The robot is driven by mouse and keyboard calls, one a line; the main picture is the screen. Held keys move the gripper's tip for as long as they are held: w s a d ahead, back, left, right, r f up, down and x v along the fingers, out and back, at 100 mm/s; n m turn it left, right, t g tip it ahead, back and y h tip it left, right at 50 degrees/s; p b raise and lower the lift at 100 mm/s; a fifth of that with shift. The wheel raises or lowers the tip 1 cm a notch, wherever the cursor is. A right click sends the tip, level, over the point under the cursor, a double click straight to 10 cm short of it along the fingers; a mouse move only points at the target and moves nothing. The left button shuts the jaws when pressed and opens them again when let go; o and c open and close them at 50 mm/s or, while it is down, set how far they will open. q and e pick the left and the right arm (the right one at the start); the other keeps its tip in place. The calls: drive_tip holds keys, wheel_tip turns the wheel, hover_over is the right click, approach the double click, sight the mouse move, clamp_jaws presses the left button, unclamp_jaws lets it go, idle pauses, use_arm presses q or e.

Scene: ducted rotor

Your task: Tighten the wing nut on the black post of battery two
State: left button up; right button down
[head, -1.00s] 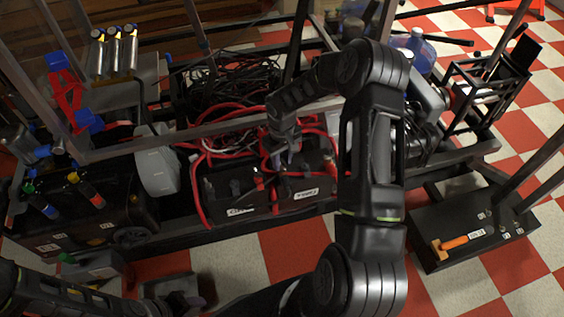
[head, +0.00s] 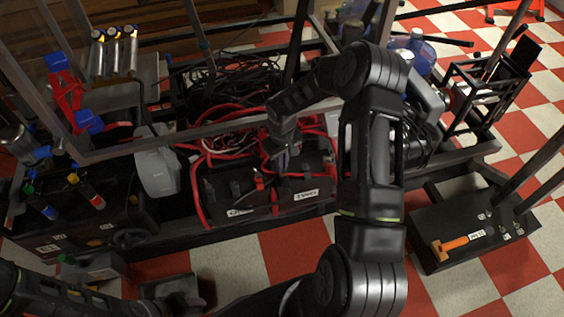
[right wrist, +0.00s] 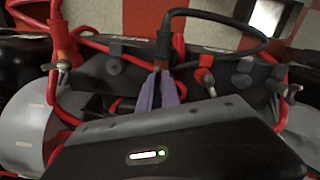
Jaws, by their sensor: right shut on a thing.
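Two black batteries stand side by side in the middle of the head view, a left one (head: 228,203) and a right one (head: 316,185), each with a small white label. Other silver wing nuts (right wrist: 63,68) stand on posts beside red leads. My left gripper (head: 200,302) is low at the bottom edge, its jaws unclear.
Red cables (head: 200,180) loop around and over the batteries. A grey frame rail (head: 200,131) crosses behind them.

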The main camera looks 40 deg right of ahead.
drive_tip(key=shift+m+b, duration=0.3)
drive_tip(key=shift+m, duration=0.1)
drive_tip(key=shift+f+m+b, duration=0.1)
drive_tip(key=shift+m+b, duration=0.35)
drive_tip(key=shift+m, duration=0.45)
drive_tip(key=shift+w+m+b, duration=0.1)
drive_tip(key=shift+m+b, duration=0.45)
drive_tip(key=shift+m, duration=0.65)
drive_tip(key=m, duration=0.2)
drive_tip(key=shift+m+b, duration=0.3)
drive_tip(key=shift+m, duration=0.1)
drive_tip(key=m, duration=0.2)
drive_tip(key=shift+m, duration=0.4)
drive_tip(key=m, duration=0.2)
drive_tip(key=shift+r+m, duration=0.2)
drive_tip(key=shift+m, duration=0.1)
drive_tip(key=m+p, duration=0.1)
drive_tip(key=m, duration=0.1)
drive_tip(key=shift+m, duration=0.4)
drive_tip(key=m+p, duration=0.2)
drive_tip(key=m, duration=0.4)
